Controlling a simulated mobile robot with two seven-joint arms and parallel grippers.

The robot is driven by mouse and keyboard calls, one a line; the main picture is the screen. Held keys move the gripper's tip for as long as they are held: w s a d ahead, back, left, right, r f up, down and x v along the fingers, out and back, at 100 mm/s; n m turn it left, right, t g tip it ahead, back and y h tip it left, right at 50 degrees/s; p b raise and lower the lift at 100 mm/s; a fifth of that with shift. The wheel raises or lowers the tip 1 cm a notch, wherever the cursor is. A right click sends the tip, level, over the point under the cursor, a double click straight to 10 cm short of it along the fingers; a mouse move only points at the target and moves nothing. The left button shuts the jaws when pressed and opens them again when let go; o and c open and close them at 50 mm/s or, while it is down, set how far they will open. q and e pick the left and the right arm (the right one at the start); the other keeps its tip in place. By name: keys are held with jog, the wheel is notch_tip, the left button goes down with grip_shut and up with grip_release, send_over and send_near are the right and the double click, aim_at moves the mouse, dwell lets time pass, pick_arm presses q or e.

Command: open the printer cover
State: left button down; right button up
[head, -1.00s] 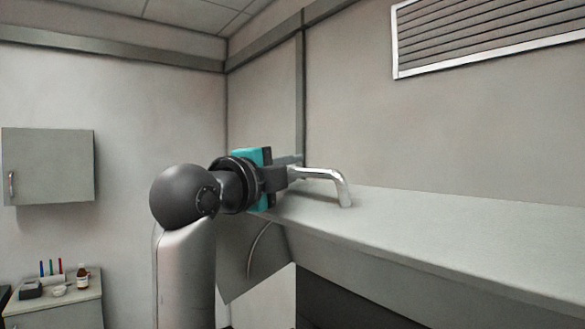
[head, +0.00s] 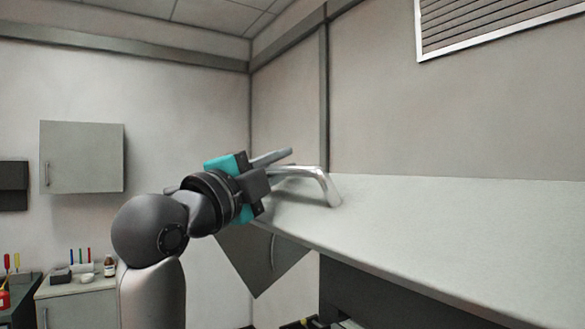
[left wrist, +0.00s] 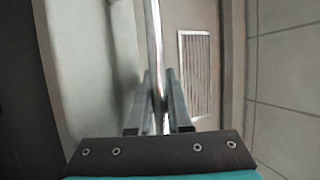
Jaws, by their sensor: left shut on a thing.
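The printer cover (head: 430,225) is a large pale grey panel running across the right of the head view. Its front edge is lifted, and a dark gap shows beneath it. A curved metal handle (head: 318,180) stands on its left part. My left gripper (head: 285,163), dark grey with teal parts, is shut on the handle. In the left wrist view the two fingers (left wrist: 158,105) lie on either side of the bright handle bar (left wrist: 154,45). The contact is partly hidden by the gripper in the head view. My right gripper is not in view.
A grey wall cabinet (head: 82,157) hangs at the left. Below it, a low cabinet (head: 80,292) carries pens, a brown bottle (head: 109,266) and small items. A grey panel with a handle (head: 262,258) hangs beneath the gripper. A vent (head: 490,22) is high on the wall.

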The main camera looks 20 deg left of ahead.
pick_arm(q)
jog(key=shift+s+a+f+b, duration=0.25)
jog(key=shift+f+b, duration=0.15)
jog(key=shift+f, duration=0.15)
jog(key=shift+s+a+f+b, duration=0.15)
jog(key=shift+s+f+b, duration=0.1)
jog(key=shift+f+b, duration=0.25)
jog(key=c, duration=1.1)
grip_release()
jog(key=shift+s, duration=0.1)
jog(key=shift+b+v, duration=5.25)
jog(key=shift+v, duration=2.25)
